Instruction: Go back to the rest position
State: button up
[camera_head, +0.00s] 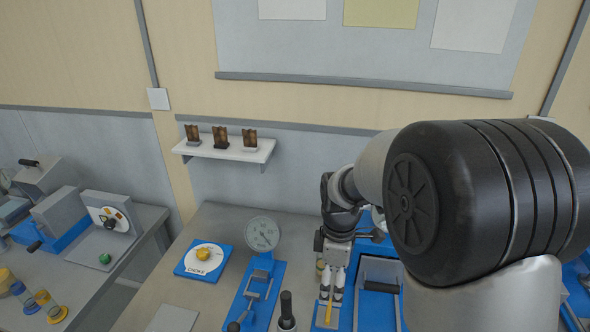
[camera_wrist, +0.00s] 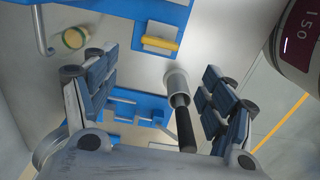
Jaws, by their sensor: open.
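My gripper (camera_head: 330,290) points down over the workbench (camera_head: 217,226), right of the dial gauge on its blue fixture. In the wrist view my gripper (camera_wrist: 155,80) has its two padded fingers spread wide apart, with nothing held between them. A small yellow bar (camera_head: 326,313) on a blue-edged plate lies close below the fingertips in the head view; whether they touch it I cannot tell. A yellow bar (camera_wrist: 161,46) also shows beyond the fingers in the wrist view. My arm hides much of the right side of the bench.
A black-handled lever (camera_head: 286,306) stands upright near my gripper's left; a black handle in a grey collar (camera_wrist: 184,122) shows in the wrist view. The dial gauge (camera_head: 262,234) and yellow choke knob (camera_head: 203,253) are farther left. A shelf (camera_head: 225,150) hangs on the wall.

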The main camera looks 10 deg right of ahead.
jog(key=s+r+m+t, duration=0.2)
jog(key=s+r+m, duration=0.5)
jog(key=s, duration=0.4)
jog(key=s+r+m+t, duration=0.2)
jog(key=s+r+m, duration=0.5)
jog(key=s, duration=0.3)
jog(key=shift+s+r+m+t, duration=0.15)
jog(key=shift+s+m+t, duration=0.15)
jog(key=shift+s, duration=0.05)
jog(key=shift+d, duration=0.1)
